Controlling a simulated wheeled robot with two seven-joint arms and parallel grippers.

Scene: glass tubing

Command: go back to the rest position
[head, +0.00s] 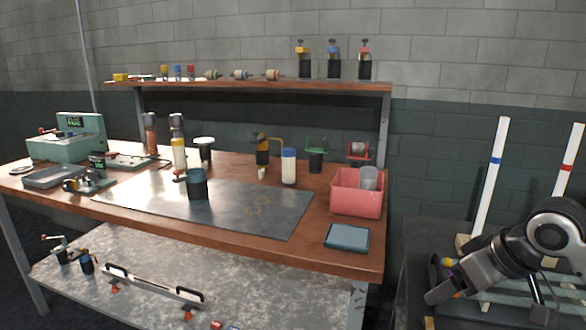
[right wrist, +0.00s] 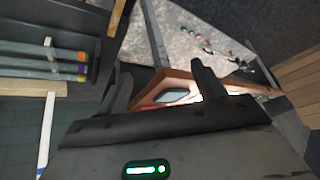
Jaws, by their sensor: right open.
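My right gripper (head: 488,306) is at the lower right of the head view, over the dark side bench and to the right of the wooden workbench. In the right wrist view its two black fingers (right wrist: 162,76) are wide apart. No held object shows between them, only the workbench corner (right wrist: 175,83) and floor beyond. My left arm and gripper are in neither view.
The wooden workbench (head: 290,248) carries a metal sheet, a pink bin (head: 356,195) and a blue pad (head: 347,237). White tubes with a blue band (head: 492,180) and a red band (head: 571,160) stand upright close to my right arm. Bars (right wrist: 40,67) lie at left in the wrist view.

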